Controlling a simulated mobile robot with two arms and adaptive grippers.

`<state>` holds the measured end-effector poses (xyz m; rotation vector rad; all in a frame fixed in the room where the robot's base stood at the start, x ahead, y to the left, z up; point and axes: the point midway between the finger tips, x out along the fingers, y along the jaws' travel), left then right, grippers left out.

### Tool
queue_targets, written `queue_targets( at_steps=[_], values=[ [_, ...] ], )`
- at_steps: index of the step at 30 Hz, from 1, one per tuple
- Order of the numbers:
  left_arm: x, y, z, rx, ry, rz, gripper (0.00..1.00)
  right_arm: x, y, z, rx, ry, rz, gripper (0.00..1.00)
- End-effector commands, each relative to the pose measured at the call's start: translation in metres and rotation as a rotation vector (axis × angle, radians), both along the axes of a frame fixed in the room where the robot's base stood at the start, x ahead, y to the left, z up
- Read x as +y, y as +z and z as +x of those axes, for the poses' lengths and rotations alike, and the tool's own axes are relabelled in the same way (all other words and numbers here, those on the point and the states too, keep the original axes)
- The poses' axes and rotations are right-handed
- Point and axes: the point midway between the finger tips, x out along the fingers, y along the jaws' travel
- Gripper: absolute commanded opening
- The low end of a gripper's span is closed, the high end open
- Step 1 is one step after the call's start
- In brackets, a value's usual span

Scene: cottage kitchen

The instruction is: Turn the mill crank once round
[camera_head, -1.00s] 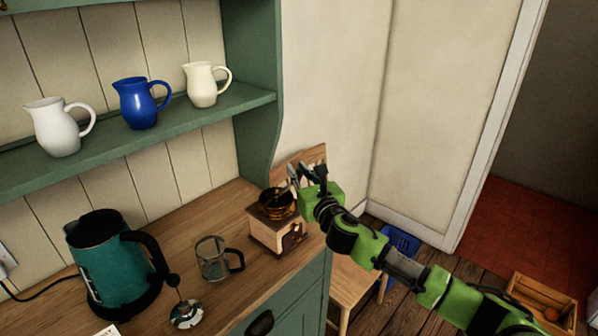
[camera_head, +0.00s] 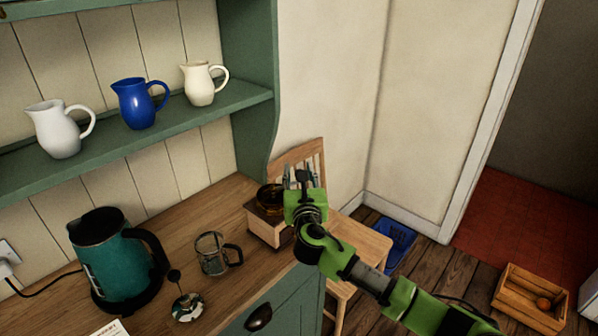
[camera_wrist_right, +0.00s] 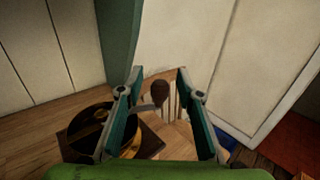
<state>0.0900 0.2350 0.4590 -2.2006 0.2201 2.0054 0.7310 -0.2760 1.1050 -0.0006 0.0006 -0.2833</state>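The mill (camera_head: 262,229) is a wooden box with a dark, brass-coloured bowl on top, on the worktop near its right end. In the right wrist view the bowl (camera_wrist_right: 84,128) shows at lower left, partly behind a finger. The crank's dark knob (camera_wrist_right: 160,93) and part of its pale arm show between my finger lines. My right gripper (camera_head: 302,180) is over the mill's right side and hides part of it. It is open, with a finger on each side of the knob in the wrist picture; no contact is visible. My left gripper is out of view.
A glass pot (camera_head: 211,254), its plunger lid (camera_head: 187,307) and a teal kettle (camera_head: 112,262) stand left of the mill. Several jugs are on the green shelf (camera_head: 180,118) above. A wooden chair (camera_head: 358,247) stands right of the worktop, with a blue crate (camera_head: 397,245) beyond.

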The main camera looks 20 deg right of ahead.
Motion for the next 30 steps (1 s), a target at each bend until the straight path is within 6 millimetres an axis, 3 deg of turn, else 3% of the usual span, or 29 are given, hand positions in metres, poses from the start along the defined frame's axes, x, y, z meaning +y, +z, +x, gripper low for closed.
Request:
queue_targets(
  at_steps=[9, 14, 30],
  values=[
    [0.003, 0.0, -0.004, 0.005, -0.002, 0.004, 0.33, 0.0, 0.0, -0.001, 0.0, 0.001, 0.0, 0.33],
    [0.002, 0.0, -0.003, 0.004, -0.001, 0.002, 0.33, 0.004, 0.0, -0.011, 0.0, 0.002, 0.001, 0.33],
    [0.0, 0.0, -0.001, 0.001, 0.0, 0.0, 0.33, 0.03, -0.001, -0.103, 0.001, 0.002, 0.0, 0.33]
  ],
)
